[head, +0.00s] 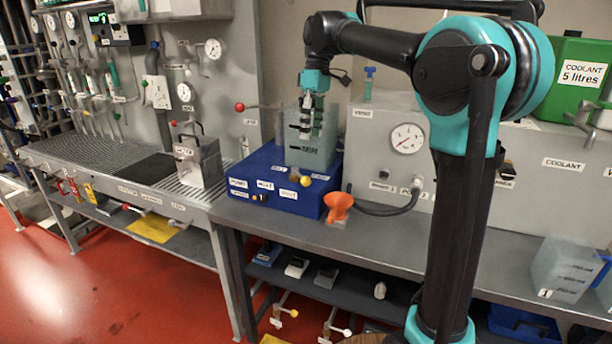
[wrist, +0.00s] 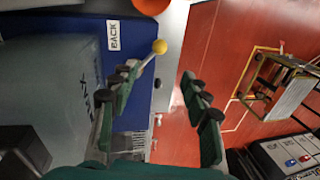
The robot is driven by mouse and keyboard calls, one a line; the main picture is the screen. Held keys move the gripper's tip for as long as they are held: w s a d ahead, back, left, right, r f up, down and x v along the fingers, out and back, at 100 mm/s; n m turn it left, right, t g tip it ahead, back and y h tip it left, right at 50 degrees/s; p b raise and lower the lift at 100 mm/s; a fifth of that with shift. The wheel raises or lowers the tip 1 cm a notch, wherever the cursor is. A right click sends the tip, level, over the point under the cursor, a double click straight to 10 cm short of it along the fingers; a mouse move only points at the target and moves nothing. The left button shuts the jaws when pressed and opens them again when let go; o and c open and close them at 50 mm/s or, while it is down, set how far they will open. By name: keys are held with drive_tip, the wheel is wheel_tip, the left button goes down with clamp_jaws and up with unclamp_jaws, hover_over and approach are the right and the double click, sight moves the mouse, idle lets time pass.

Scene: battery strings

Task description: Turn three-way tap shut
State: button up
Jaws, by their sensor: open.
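A small yellow ball knob (head: 306,181) sits at the front of a blue box (head: 262,205) with several white labels, and I take it for the tap's handle. In the wrist view the yellow knob (wrist: 160,46) is on a thin stem beside a label reading BACK (wrist: 113,35). My gripper (head: 305,132) points down by the translucent tank (head: 310,156) on the box, above the knob. In the wrist view my gripper (wrist: 162,74) is open and empty, its left finger overlapping the stem's lower part. The tap's body is hidden.
An orange funnel (head: 338,203) stands right of the box, with a dark hose (head: 385,210) behind. A grey container (head: 199,160) is at left. A gauge (head: 407,139) is on the grey unit behind.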

sight(301, 177)
drive_tip(key=f, duration=0.4)
drive_tip(key=s+f, duration=0.1)
drive_tip(key=f, duration=0.4)
drive_tip(key=s+a+f, duration=0.1)
drive_tip(key=f, duration=0.3)
drive_tip(key=shift+s+f, duration=0.2)
drive_tip(key=shift+f, duration=0.05)
drive_tip(key=shift+c, duration=0.3)
clamp_jaws()
